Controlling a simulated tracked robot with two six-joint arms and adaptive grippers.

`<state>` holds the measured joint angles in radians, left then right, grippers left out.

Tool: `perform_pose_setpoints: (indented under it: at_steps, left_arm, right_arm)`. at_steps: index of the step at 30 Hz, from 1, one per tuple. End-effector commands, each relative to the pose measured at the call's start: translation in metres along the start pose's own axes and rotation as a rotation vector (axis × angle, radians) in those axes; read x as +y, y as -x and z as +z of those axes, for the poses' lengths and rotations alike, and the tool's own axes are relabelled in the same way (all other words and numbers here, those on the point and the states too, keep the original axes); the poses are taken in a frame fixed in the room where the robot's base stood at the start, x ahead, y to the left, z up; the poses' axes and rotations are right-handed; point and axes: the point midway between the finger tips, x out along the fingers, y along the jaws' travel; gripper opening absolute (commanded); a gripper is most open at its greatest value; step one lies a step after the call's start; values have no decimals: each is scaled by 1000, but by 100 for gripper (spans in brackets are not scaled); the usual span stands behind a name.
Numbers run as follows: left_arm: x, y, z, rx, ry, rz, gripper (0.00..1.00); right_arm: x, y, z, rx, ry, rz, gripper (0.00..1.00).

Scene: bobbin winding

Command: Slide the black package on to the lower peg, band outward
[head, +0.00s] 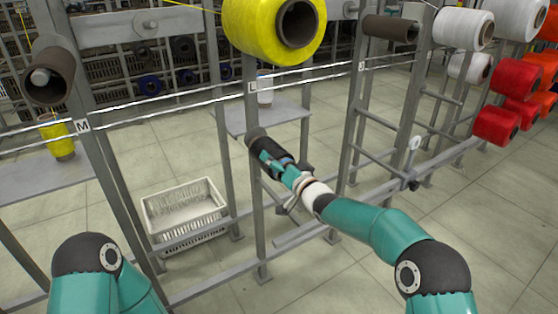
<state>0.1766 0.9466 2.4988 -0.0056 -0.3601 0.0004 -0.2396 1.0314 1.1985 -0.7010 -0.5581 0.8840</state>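My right gripper (287,173) reaches to the upright post marked L, below the big yellow package. A dark, narrow cylinder (258,141) lies in line with it, its far end against the post; it looks like the black package, with a small bluish patch near the fingers. The fingers blend into the dark shapes, so their closure is unclear. I cannot make out the lower peg; the cylinder and gripper cover that part of the post. My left arm shows at the lower left, but its gripper is out of view.
The yellow package (264,28) sits above on the same post. A brown tube (48,76) is at the left, another (390,28) at the right. A white crate (184,212) stands on the floor behind the frame. White and red packages fill the right side.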

Motion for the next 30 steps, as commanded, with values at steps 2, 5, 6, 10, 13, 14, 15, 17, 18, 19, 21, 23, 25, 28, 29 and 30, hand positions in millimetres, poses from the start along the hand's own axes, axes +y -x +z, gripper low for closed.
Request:
perform_pose_setpoints:
  at_steps: [2, 5, 6, 10, 13, 14, 15, 17, 18, 19, 21, 23, 25, 28, 29, 30]
  left_arm:
    - [0, 0, 0, 0, 0, 0, 40]
    - [0, 0, 0, 0, 0, 0, 40]
    - [0, 0, 0, 0, 0, 0, 40]
    - [0, 0, 0, 0, 0, 0, 40]
    - [0, 0, 0, 0, 0, 0, 40]
    - [0, 0, 0, 0, 0, 0, 40]
    - [0, 0, 0, 0, 0, 0, 40]
    - [0, 0, 0, 0, 0, 0, 40]
    - [0, 0, 0, 0, 0, 0, 40]
    - [0, 0, 0, 0, 0, 0, 40]
    - [0, 0, 0, 0, 0, 0, 40]
    - [0, 0, 0, 0, 0, 0, 40]
    - [0, 0, 0, 0, 0, 0, 40]
    - [0, 0, 0, 0, 0, 0, 40]
    - [0, 0, 0, 0, 0, 0, 40]
    - [0, 0, 0, 0, 0, 0, 40]
  right_arm:
    - [-4, -4, 5, -6, 2, -4, 100]
    - [-3, -3, 6, -8, 1, -2, 100]
    - [-3, -3, 6, -8, 1, -3, 100]
    - [-4, 3, 6, -8, 2, -4, 100]
    - [-3, 12, 6, -10, -1, -2, 100]
    - [-3, 15, 6, -10, 0, -2, 100]
    - [-3, 21, 5, -8, 0, -3, 100]
    - [-3, 30, 3, -4, 0, -2, 100]
    - [-3, 37, 2, -4, -1, -2, 100]
    - [-3, 42, 1, -2, -1, -2, 100]
    - [-3, 55, 0, -1, 0, -2, 100]
    - [-3, 67, -1, 2, 1, -2, 100]
    - [-3, 81, -2, 4, 0, -2, 100]
    - [-4, 98, -3, 6, 1, -2, 100]
    - [-4, 103, -4, 8, 1, -3, 100]
    - [-4, 108, -4, 8, 1, -4, 100]
